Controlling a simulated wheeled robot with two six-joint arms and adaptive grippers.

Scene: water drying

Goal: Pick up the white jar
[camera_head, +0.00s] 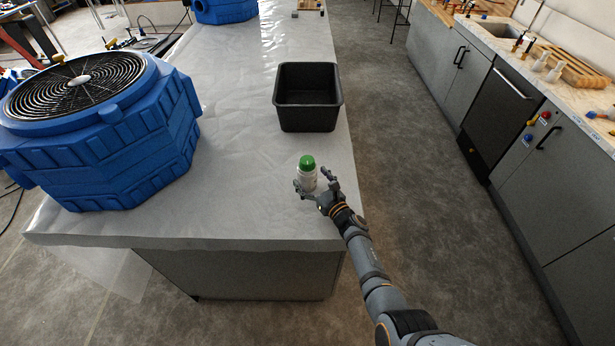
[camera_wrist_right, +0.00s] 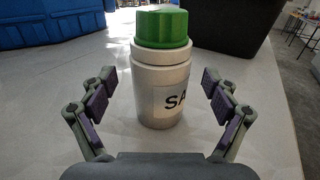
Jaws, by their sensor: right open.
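The white jar (camera_head: 307,178) with a green lid stands upright on the plastic-covered counter (camera_head: 230,190), near its front right part. My right gripper (camera_head: 316,189) is at the jar, with its fingers reaching toward either side of it. In the right wrist view the jar (camera_wrist_right: 162,85) stands between the open fingers (camera_wrist_right: 160,105), with a visible gap on each side. A label with dark letters, partly turned away, shows on the jar. My left gripper is not in view.
A black open bin (camera_head: 308,118) stands behind the jar on the counter. A large blue fan unit (camera_head: 110,140) fills the counter's left side, and another blue unit (camera_head: 225,10) stands at the far end. A grey floor aisle (camera_head: 420,180) runs along the right.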

